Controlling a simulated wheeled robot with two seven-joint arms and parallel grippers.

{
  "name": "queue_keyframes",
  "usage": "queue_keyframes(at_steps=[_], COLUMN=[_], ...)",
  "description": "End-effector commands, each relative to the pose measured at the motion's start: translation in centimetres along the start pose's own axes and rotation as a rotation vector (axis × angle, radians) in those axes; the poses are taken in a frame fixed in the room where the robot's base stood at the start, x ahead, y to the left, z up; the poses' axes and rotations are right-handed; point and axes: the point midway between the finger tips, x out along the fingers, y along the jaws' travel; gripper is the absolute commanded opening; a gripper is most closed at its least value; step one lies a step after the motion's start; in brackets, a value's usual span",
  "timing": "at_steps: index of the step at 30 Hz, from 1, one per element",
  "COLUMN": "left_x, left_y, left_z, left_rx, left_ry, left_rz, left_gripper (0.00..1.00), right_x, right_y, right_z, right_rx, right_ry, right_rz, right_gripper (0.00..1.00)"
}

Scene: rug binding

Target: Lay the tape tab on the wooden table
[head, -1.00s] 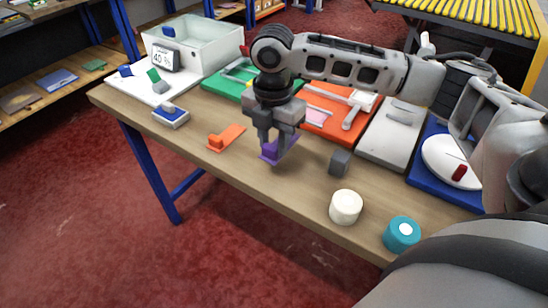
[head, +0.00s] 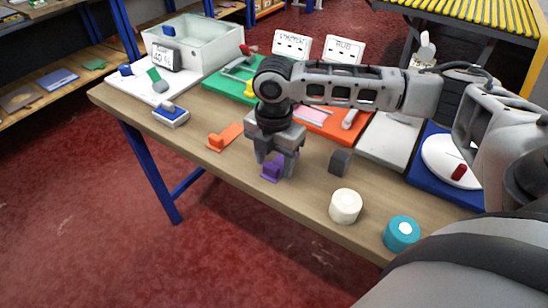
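A small purple tab (head: 271,174), with a flat base and an upright grip, is at the wooden table (head: 232,168), near its front edge. I take it to be the tape tab. My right gripper (head: 278,167) comes down over it, and its fingers appear closed around the upright grip, hiding part of it. The purple base shows below the fingers, at or very near the tabletop; contact cannot be told for sure. My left gripper is not in view.
A similar orange piece (head: 224,137) lies to the left. A dark grey block (head: 340,161), a white roll (head: 345,206) and a teal roll (head: 401,233) stand to the right. Green, orange and blue boards line the back. Bare wood lies in front of the orange piece.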

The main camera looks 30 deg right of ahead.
Motion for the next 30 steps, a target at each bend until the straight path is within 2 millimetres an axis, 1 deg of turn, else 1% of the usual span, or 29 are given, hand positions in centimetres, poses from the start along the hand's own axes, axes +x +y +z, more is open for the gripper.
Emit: queue_keyframes(at_steps=[5, 8, 11, 18, 21, 25, 30], left_x=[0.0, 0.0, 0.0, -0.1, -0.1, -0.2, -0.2], left_y=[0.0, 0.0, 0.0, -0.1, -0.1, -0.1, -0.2], left_z=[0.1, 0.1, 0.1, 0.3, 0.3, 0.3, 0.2], left_rx=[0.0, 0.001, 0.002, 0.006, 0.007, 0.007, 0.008], left_ry=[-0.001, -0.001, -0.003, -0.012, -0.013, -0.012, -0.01], left_rz=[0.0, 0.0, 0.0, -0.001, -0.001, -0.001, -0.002], left_gripper=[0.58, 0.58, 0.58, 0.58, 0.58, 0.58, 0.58], right_x=[-0.1, -0.8, -2.3, -7.5, -9.4, -11.2, -12.2], right_y=[0.0, 0.0, 0.1, 0.1, 0.1, 0.1, 0.0], right_z=[0.0, 0.0, 0.0, 0.0, 0.0, 0.0, 0.0], right_rx=[0.0, 0.0, -0.001, 0.0, 0.0, 0.0, 0.0], right_ry=[0.0, -0.001, -0.002, -0.001, -0.001, 0.0, 0.0], right_rz=[0.001, 0.002, 0.004, 0.006, 0.005, 0.003, 0.0], right_gripper=[0.54, 0.54, 0.54, 0.54, 0.54, 0.54, 0.54])
